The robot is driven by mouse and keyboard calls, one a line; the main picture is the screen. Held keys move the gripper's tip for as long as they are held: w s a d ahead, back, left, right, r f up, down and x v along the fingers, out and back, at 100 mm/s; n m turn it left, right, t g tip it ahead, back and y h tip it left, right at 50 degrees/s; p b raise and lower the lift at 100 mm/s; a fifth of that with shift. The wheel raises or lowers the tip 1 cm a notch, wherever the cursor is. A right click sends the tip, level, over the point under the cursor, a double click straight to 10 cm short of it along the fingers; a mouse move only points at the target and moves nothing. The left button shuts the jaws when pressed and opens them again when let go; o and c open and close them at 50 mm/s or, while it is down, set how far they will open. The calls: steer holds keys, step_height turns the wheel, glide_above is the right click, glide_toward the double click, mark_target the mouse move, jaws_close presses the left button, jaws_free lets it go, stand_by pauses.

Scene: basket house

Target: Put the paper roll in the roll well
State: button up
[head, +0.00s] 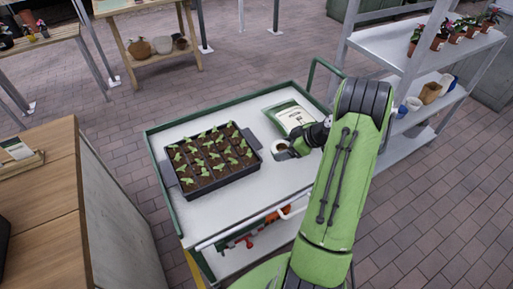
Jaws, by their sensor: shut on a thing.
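A small white roll with a dark brown centre (280,151), which looks like the paper roll, is at the end of my arm over the cart top. My gripper (294,149) is shut on its right side. The arm partly hides the gripper, and I cannot tell whether the roll touches the cart surface. I cannot make out a roll well in this view.
The white-topped green cart (265,210) holds a black seedling tray (213,191) left of the roll and a white-green bag (290,116) behind it. A wooden bench (45,200) stands left, and a grey shelf with pots (385,45) stands right.

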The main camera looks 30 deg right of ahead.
step_height(320, 180, down, 8)
steer(key=shift+b, duration=0.6)
steer(key=shift+f, duration=0.15)
steer(key=o, duration=1.2)
steer(key=shift+c, duration=0.2)
